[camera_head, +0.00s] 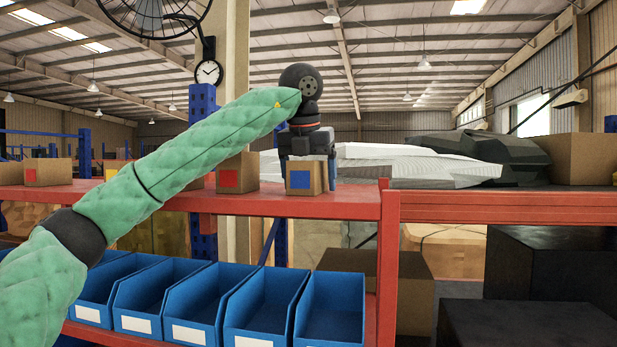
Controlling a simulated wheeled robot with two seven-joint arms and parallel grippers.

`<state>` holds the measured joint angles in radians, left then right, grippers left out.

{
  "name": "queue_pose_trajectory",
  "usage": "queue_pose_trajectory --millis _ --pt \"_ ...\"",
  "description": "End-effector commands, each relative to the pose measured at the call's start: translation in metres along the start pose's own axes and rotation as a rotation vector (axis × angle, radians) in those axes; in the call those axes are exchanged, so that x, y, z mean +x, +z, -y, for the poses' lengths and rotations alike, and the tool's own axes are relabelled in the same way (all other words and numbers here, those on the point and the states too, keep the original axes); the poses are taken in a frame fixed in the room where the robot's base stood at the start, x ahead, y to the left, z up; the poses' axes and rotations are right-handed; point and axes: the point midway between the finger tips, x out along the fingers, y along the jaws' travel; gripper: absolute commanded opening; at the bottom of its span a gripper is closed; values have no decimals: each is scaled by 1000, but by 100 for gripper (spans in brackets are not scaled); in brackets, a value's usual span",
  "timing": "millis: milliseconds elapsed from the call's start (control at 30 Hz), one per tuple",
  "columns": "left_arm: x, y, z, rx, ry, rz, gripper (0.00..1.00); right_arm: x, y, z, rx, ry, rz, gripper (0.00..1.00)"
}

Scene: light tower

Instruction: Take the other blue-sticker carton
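A small brown carton with a blue sticker (304,179) stands on the red upper shelf, near its right end. My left arm reaches across from the left, and my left gripper (307,150) points down directly over this carton. Dark fingers show at the carton's left and right sides near its top. I cannot tell whether they touch it or grip it. The carton looks upright on the shelf. My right gripper is out of view. No other blue sticker shows.
Cartons with red stickers stand to the left, one close by (238,174) and one far left (48,172). My arm partly hides others between them. Blue bins (330,305) fill the shelf below. Pale stacked material (410,165) lies behind, to the right.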

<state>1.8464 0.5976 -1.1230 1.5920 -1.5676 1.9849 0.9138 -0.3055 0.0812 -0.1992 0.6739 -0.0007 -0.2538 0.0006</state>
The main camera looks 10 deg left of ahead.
Motion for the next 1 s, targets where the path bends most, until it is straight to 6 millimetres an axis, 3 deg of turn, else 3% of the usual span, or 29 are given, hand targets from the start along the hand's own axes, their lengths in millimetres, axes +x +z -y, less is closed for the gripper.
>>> queue_pose_trajectory --millis 533,800,1000 --pt "4 -1 0 0 0 0 80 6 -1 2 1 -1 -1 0" --pt "3 -1 0 0 0 0 28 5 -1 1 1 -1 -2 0" --pt "2 -1 0 0 0 0 28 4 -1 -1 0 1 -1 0"
